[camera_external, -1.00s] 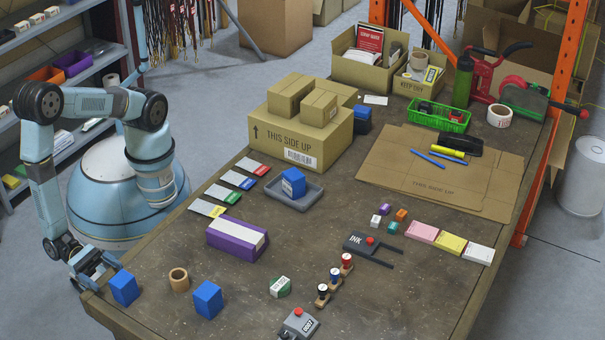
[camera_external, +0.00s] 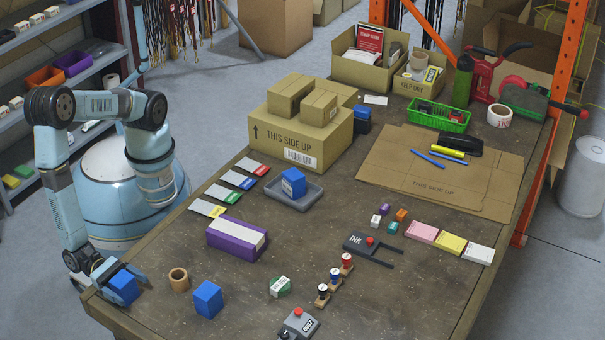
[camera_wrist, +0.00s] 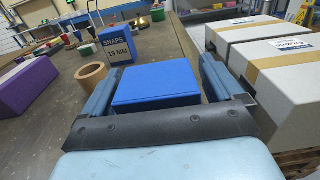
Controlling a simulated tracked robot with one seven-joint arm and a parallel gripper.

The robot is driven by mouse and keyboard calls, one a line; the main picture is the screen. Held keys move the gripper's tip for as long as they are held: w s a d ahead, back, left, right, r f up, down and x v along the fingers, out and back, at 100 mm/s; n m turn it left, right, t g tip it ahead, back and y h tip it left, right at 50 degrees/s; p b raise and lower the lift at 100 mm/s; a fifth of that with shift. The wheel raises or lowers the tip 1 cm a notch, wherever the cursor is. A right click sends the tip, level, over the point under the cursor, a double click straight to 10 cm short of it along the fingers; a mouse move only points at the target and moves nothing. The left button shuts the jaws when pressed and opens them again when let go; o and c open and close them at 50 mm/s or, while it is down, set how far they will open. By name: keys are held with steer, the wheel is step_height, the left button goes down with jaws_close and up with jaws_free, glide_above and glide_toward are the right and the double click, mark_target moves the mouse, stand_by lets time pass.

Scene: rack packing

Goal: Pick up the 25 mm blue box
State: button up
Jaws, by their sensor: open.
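A blue box (camera_external: 124,289) stands at the near left corner of the table. My gripper (camera_external: 128,292) is open, with its fingers on either side of this box. In the wrist view this box (camera_wrist: 156,84) lies between the two fingers of my gripper (camera_wrist: 157,78), with small gaps visible; its size label is hidden. A second blue box (camera_external: 208,300) stands to the right; in the wrist view its face (camera_wrist: 117,46) reads "SNAPS 19 MM". A third blue box (camera_external: 293,183) sits in a grey tray (camera_external: 311,199). No 25 mm label is readable.
A tan tape ring (camera_external: 178,280) stands between the two near blue boxes. A purple box (camera_external: 237,240) lies behind them. Large pale cartons (camera_wrist: 262,80) stand beyond the table edge, right in the wrist view. The table's near front has bare space.

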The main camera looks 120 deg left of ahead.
steer(key=shift+c, duration=0.2)
steer(key=c, duration=1.1)
